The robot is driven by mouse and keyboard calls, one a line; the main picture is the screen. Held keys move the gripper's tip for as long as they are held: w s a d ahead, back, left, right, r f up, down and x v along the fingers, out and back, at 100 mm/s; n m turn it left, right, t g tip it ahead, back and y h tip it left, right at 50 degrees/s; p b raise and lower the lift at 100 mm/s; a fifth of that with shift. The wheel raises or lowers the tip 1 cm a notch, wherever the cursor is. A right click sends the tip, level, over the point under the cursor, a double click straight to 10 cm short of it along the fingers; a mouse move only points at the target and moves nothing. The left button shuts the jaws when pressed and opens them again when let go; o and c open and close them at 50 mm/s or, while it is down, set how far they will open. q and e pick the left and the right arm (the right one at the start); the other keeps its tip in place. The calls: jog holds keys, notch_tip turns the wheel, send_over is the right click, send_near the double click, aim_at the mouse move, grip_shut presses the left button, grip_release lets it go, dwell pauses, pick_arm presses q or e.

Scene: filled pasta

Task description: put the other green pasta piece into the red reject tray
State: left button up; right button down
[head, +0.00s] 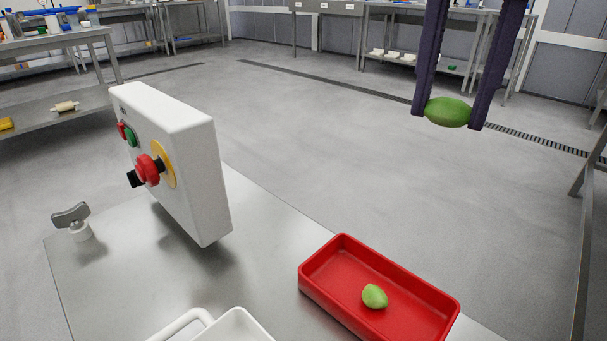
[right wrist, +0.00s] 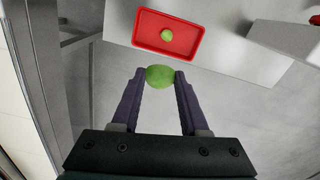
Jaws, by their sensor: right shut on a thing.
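A green pasta piece (head: 448,112) is pinched between the fingertips of my right gripper (head: 447,114), held up in the air. The held piece also shows in the right wrist view (right wrist: 160,76). The red reject tray (head: 330,297) lies on the steel table, low in the head view and well below the held piece. It shows in the right wrist view (right wrist: 190,53) too, beyond the fingertips. Another green pasta piece (head: 374,296) lies inside the tray. My left gripper is not in view.
A white control box (head: 180,165) with a red stop button (head: 148,169) stands on the steel table (head: 130,270), left of the tray. A wing knob (head: 74,219) is at the table's left edge. A white container (head: 238,328) is partly visible at the bottom. Open floor lies beyond.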

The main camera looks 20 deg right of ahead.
jog(key=m+b, duration=0.2)
jog(key=b, duration=0.2)
send_over(401, 301)
notch_tip(401, 301, down, 7)
notch_tip(401, 301, down, 20)
jog(key=b, duration=0.7)
jog(key=shift+r+b, duration=0.15)
jog(key=shift+b, duration=0.25)
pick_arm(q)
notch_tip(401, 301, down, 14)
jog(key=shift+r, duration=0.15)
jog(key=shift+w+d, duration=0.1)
pick_arm(e)
jog(key=shift+d, duration=0.1)
jog(key=c, duration=0.7)
grip_release()
jog(key=shift+r, duration=0.25)
pick_arm(q)
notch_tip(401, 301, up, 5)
jog(key=p, duration=0.5)
pick_arm(e)
notch_tip(401, 301, up, 12)
jog(key=shift+f, duration=0.15)
